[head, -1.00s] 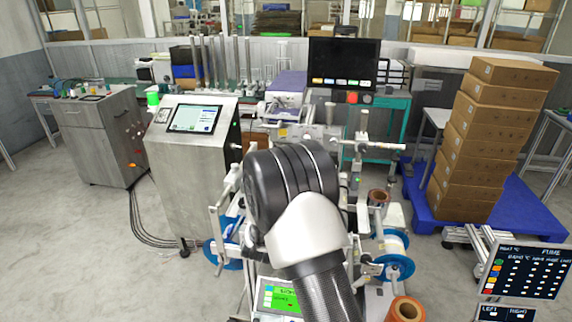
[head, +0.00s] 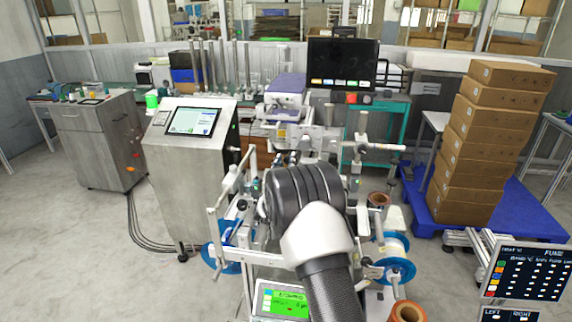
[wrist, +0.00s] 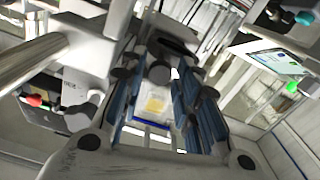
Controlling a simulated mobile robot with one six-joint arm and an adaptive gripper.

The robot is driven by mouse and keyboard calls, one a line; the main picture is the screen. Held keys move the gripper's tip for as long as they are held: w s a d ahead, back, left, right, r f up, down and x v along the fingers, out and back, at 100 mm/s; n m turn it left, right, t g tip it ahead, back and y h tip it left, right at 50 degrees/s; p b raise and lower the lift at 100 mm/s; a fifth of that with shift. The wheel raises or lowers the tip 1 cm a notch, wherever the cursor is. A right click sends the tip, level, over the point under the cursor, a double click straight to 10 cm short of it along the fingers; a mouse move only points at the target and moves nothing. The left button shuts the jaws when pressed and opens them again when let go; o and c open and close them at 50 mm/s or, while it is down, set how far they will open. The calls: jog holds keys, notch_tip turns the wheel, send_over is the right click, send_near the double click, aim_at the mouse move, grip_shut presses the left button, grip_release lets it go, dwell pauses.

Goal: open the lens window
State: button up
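I cannot make out the lens window for certain in either view. The white and lilac machine (head: 285,100) stands in the middle of the head view, beyond my arm. In the wrist view my gripper (wrist: 163,105) has its two blue-lined fingers apart, with nothing seen held between them. A pale panel with a yellowish patch (wrist: 155,104) shows in the gap between the fingers; I cannot tell how far beyond them it lies. In the head view my black and white arm hides most of the gripper and part of the machine front.
A steel cabinet with a screen (head: 193,120) stands left of the machine. A dark monitor (head: 343,63) hangs behind it. Blue-rimmed reels (head: 396,271) flank my arm. Stacked cardboard boxes (head: 490,145) stand on a blue pallet at right.

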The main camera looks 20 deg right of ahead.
grip_shut()
dwell(0.5)
